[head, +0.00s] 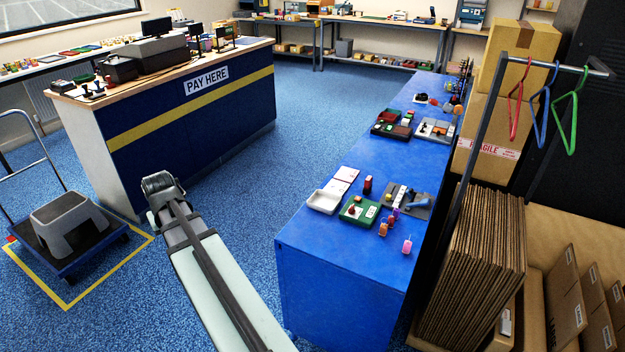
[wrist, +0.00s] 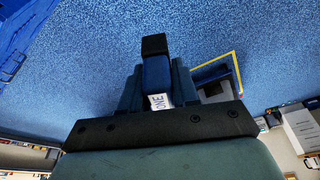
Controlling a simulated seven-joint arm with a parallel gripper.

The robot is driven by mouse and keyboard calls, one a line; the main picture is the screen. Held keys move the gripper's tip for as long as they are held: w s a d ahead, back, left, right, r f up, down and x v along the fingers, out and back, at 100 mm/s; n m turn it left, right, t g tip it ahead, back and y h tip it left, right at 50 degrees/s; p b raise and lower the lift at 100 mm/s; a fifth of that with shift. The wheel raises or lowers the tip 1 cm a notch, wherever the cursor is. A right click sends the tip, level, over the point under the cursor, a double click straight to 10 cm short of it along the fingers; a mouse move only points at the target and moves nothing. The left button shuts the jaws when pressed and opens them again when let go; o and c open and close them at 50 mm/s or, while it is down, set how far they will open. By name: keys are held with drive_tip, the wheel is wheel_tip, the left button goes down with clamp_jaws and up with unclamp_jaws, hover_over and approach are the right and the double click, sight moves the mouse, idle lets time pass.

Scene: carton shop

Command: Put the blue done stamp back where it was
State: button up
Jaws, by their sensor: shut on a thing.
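The blue done stamp (wrist: 156,72) is between the fingers of my gripper (wrist: 157,84) in the wrist view. It has a dark blue body, a black end pointing away from the gripper, and a white label on which "ONE" can be read. The gripper is shut on it, and open blue floor lies behind it. In the head view my arm reaches over the floor between the counter and the blue table; I cannot make out the fingers or the stamp there. I cannot tell which spot the stamp came from.
The blue table (head: 310,242) at right holds a white tray (head: 323,201), a green tray (head: 352,221), a grey tray (head: 419,210) and small stamps. The "PAY HERE" counter (head: 190,115) stands left. A trolley (head: 85,262) with a grey step is at far left. Cartons stand right.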

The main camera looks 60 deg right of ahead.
drive_tip(key=s+d+m+g+h, duration=0.1)
drive_tip(key=s+d+m, duration=0.35)
drive_tip(key=d, duration=0.95)
drive_tip(key=s+d+m, duration=0.1)
drive_tip(key=s+d, duration=0.6)
drive_tip(key=d, duration=0.7)
drive_tip(key=s+d+f+m+g, duration=0.1)
drive_tip(key=s+d+m, duration=0.2)
drive_tip(key=s+d, duration=1.2)
drive_tip(key=s+d+f+m, duration=0.1)
drive_tip(key=s+d+m, duration=0.1)
drive_tip(key=s+d, duration=1.2)
drive_tip(key=w+d+m+g, duration=0.1)
drive_tip(key=w+d+m, duration=0.3)
drive_tip(key=d, duration=1.1)
drive_tip(key=shift+n+h, duration=0.4)
drive_tip(key=shift+n, duration=0.25)
drive_tip(key=shift+w+f, duration=0.15)
drive_tip(key=shift+f, duration=1.4)
drive_tip(key=shift+w+f, duration=0.15)
drive_tip(key=shift+f, duration=1.4)
drive_tip(key=shift+w+f, duration=0.15)
drive_tip(key=shift+f, duration=1.4)
drive_tip(key=shift+f, duration=0.15)
drive_tip(key=o, duration=0.9)
drive_tip(key=shift+c, duration=0.2)
drive_tip(key=v, duration=1.2)
